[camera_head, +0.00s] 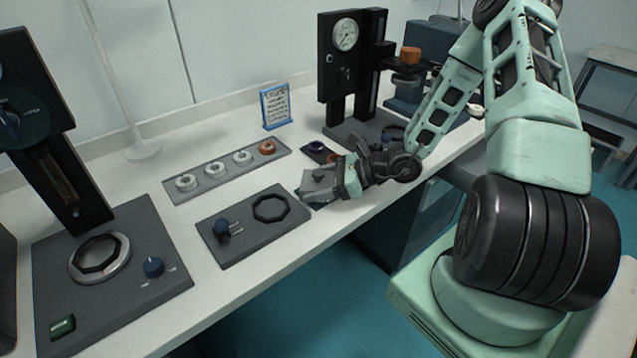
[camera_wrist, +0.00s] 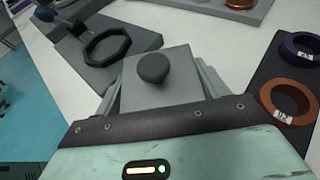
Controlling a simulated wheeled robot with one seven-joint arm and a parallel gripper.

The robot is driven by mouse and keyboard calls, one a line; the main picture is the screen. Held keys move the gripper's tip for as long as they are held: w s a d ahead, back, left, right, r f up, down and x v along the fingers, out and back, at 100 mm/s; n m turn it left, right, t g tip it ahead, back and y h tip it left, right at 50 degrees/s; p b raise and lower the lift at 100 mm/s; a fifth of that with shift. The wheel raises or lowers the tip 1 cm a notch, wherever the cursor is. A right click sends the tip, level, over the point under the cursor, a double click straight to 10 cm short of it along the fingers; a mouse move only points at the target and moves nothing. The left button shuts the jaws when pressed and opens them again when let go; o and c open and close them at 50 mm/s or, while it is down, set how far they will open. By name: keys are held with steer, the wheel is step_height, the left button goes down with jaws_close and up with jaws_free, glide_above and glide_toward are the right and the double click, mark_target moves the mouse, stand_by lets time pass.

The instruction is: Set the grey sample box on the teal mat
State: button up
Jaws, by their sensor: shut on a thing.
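The grey sample box (camera_head: 316,184) is a light grey block with a dark round knob on top. My gripper (camera_head: 326,187) is shut on it, over the front part of the white bench. In the wrist view the box (camera_wrist: 182,88) sits between the two fingers of my gripper (camera_wrist: 160,92), knob facing the camera. I cannot tell whether its underside touches the bench.
A dark plate with an octagonal ring (camera_head: 270,208) and a knob lies just left of the box. A grey strip with several rings (camera_head: 215,172) lies behind. A dark holder with an orange ring (camera_wrist: 289,103) and a purple ring (camera_wrist: 300,48) is close on the right.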

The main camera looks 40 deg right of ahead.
steer(key=o, duration=1.1)
steer(key=shift+f, duration=0.1)
